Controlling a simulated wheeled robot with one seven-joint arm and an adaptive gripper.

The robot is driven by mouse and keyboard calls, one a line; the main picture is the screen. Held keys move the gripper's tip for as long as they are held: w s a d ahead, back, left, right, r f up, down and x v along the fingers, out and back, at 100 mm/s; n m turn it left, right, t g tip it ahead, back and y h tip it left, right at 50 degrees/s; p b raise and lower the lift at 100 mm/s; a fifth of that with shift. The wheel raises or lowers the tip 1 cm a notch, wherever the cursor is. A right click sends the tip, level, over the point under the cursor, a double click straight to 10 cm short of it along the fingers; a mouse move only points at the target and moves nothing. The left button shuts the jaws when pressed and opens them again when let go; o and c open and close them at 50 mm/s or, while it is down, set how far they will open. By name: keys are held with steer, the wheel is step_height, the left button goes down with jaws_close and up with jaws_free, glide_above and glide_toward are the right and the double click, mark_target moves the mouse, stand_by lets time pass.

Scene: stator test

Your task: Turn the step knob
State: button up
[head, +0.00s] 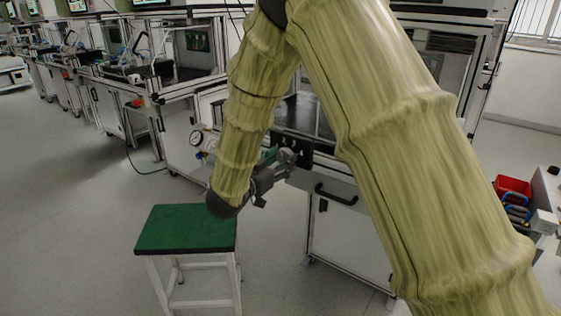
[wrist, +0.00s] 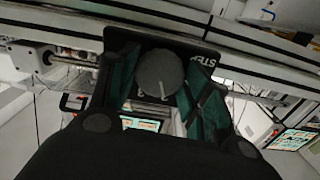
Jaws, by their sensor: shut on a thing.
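The step knob (wrist: 160,72) is a round grey dial with a pale mark near its lower edge. It sits on a black plate (wrist: 190,44) with partly hidden white lettering in the wrist view. My gripper (wrist: 159,80) has its dark green fingers on either side of the knob and is shut on it. In the head view my gripper (head: 284,162) reaches the black plate (head: 301,148) at the front of the workbench. There the knob cannot be made out behind the gripper.
A green-topped stool (head: 186,228) stands in front of the bench, below my wrist. A drawer handle (head: 335,194) juts from the bench cabinet. A round gauge (head: 196,138) is left of my forearm. A red bin (head: 513,186) is at the right. The floor at left is clear.

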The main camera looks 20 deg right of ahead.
steer(key=shift+m, duration=0.3)
steer(key=m+b, duration=0.1)
steer(key=m, duration=0.3)
steer(key=shift+f, duration=0.1)
steer(key=shift+m+b, duration=0.9)
steer(key=shift+m, duration=1.3)
steer(key=o, duration=1)
steer(key=shift+o, duration=0.2)
steer(key=shift+a, duration=0.1)
steer(key=v, duration=1.2)
